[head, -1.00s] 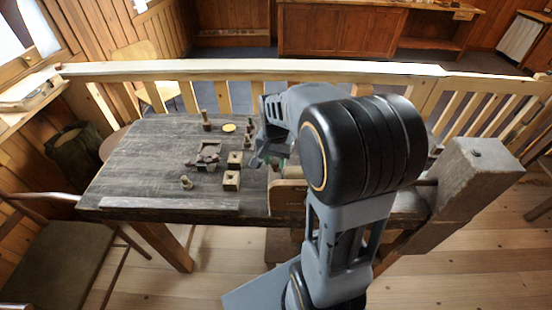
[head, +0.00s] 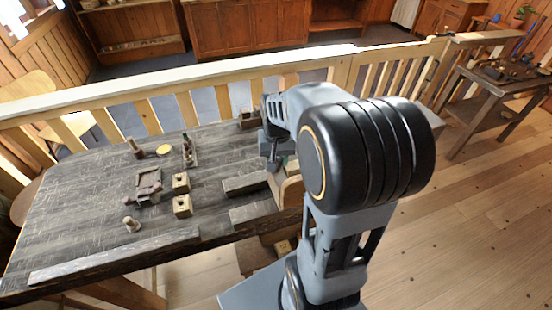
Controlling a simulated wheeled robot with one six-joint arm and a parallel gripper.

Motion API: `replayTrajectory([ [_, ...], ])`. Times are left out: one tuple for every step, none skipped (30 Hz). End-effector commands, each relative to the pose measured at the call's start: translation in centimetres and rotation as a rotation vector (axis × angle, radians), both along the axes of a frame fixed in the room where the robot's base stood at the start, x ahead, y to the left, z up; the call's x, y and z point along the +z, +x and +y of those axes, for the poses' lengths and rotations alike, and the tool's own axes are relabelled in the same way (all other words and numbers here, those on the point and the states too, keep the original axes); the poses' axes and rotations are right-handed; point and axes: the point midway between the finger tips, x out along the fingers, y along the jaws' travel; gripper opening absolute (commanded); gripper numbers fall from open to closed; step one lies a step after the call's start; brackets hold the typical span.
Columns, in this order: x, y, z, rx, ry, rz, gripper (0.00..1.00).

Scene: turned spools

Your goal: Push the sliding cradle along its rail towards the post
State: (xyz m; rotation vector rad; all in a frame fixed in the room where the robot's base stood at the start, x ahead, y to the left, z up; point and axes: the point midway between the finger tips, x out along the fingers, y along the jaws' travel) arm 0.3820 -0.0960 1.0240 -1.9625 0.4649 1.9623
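My gripper (head: 276,161) hangs at the end of my arm over the right part of the dark table, pointing down. Its fingers are small and partly hidden by my arm, so I cannot tell whether they are open. A pale wooden piece (head: 290,191) stands just below and right of it; whether they touch is unclear. Two grey bars, a back one (head: 245,184) and a front one (head: 253,213), lie left of it. I cannot tell surely which pieces are the cradle and rail. A short upright turned post (head: 135,148) stands at the table's back left.
A brown tray-like piece (head: 148,184), two holed blocks (head: 181,183) (head: 182,206), a small spool (head: 131,224), a yellow disc (head: 164,150) and a peg rack (head: 189,151) occupy the table's middle. A dark box (head: 248,120) is at the back. A railing (head: 220,98) runs behind.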

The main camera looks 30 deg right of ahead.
Motion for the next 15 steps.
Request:
replayTrajectory([
  [0.0, -0.04, -0.07, 0.007, -0.001, 0.002, 0.0],
  [0.0, -0.04, -0.09, 0.009, -0.001, 0.002, 0.0],
  [0.0, -0.03, -0.12, 0.011, -0.001, 0.002, 0.0],
  [0.0, -0.03, -0.13, 0.013, -0.001, 0.002, 0.0],
  [0.0, -0.03, -0.14, 0.013, -0.001, 0.002, 0.0],
  [0.0, -0.03, -0.17, 0.014, -0.001, 0.002, 0.0],
  [0.0, -0.03, -0.17, 0.014, -0.001, 0.002, 0.0],
  [0.01, -0.04, -0.18, 0.014, -0.001, 0.002, 0.0],
  [0.01, -0.03, -0.2, 0.013, -0.001, 0.002, 0.0],
  [0.01, -0.04, -0.21, 0.013, -0.001, 0.002, 0.0],
  [0.01, -0.05, -0.22, 0.013, -0.001, 0.002, 0.0],
  [0.01, -0.04, -0.24, 0.012, -0.001, 0.002, 0.0],
  [0.01, -0.05, -0.25, 0.012, -0.001, 0.002, 0.0],
  [0.02, -0.04, -0.26, 0.012, -0.001, 0.002, 0.0],
  [0.02, -0.05, -0.27, 0.012, -0.001, 0.002, 0.39],
])
